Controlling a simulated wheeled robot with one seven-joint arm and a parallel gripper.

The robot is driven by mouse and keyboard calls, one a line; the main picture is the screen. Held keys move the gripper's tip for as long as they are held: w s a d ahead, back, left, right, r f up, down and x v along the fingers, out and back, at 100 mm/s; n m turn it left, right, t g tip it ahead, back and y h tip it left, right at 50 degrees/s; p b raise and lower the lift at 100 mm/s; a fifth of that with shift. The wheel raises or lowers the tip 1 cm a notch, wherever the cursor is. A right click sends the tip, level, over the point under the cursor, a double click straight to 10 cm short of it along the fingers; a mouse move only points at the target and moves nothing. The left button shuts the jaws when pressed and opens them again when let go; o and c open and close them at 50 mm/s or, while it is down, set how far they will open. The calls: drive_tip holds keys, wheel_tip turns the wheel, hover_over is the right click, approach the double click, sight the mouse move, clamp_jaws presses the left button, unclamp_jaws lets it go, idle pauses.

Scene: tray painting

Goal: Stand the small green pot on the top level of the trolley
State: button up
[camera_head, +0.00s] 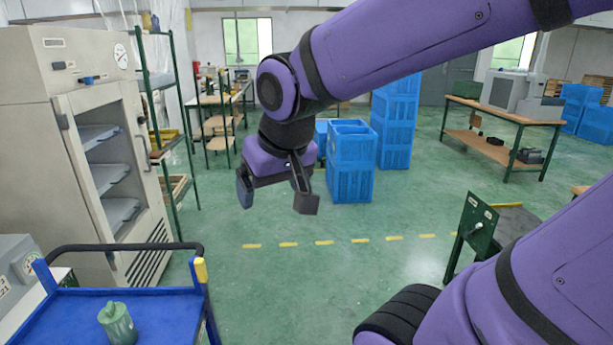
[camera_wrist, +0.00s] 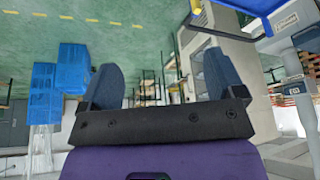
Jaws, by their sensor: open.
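The small green pot (camera_head: 118,324) stands upright on the blue top level of the trolley (camera_head: 165,308), at the lower left of the head view. Its lower part is cut off by the picture's edge. My gripper (camera_head: 278,200) is open and empty, up in the air to the right of the trolley and well apart from the pot. The two fingers also show spread in the wrist view (camera_wrist: 162,85), with nothing between them. A blue and yellow edge of the trolley (camera_wrist: 205,12) shows at the top of the wrist view; the pot is not visible there.
A white cabinet (camera_head: 75,150) with open shelves stands behind the trolley. Stacked blue crates (camera_head: 350,165) stand beyond my gripper. A bench with equipment (camera_head: 500,115) is at the right. A dark green panel (camera_head: 478,225) stands nearer. The green floor in the middle is clear.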

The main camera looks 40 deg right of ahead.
drive_tip(key=s+d+r+n, duration=0.1)
drive_tip(key=s+r, duration=0.2)
drive_tip(key=s, duration=0.3)
drive_tip(key=shift+s+d+r+n+y, duration=0.2)
drive_tip(key=shift+s+n+y, duration=0.1)
drive_tip(key=shift+n, duration=0.1)
drive_tip(key=shift+c, duration=0.4)
idle(0.4)
